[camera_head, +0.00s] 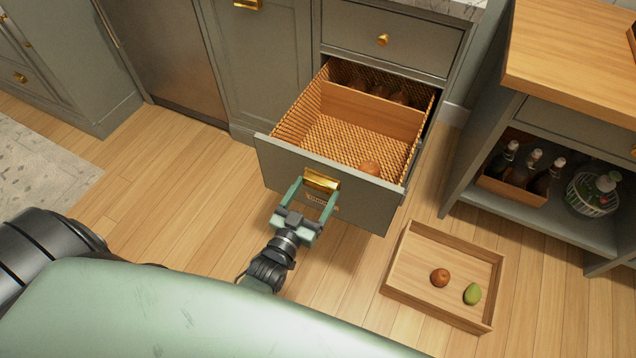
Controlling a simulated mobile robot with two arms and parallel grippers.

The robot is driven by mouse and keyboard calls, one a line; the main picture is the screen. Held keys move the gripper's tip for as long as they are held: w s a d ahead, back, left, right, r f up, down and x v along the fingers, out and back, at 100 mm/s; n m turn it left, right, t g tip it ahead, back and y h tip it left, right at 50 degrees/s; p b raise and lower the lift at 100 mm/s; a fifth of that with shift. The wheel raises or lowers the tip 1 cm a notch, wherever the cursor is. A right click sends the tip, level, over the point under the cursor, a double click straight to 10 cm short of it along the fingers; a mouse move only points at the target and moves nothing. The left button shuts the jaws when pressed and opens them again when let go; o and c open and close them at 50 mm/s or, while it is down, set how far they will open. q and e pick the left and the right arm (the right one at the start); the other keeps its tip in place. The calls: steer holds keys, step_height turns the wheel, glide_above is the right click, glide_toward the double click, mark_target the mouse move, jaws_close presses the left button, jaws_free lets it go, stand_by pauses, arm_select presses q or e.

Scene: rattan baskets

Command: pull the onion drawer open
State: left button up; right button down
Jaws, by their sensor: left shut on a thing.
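The onion drawer (276,164) is a grey-green drawer front with a rattan basket body, and it stands pulled well out of the cabinet. A brass handle (321,180) sits at the top middle of its front. My left gripper (318,188) is shut on this handle, with its fingers at the handle's two sides. My right gripper is not in view.
A wooden tray (405,280) on the floor at the right holds a round brown item (440,277) and a green fruit (473,294). A shelf unit with a bottle crate (515,190) and a white basket (590,197) stands at the right. The floor left of the drawer is clear.

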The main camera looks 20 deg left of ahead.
arm_select(q)
steer(key=shift+s, duration=0.3)
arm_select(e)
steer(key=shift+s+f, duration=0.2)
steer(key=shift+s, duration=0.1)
arm_select(q)
steer(key=o, duration=2.1)
steer(key=shift+s, duration=0.4)
steer(key=s, duration=0.7)
steer(key=shift+a, duration=0.15)
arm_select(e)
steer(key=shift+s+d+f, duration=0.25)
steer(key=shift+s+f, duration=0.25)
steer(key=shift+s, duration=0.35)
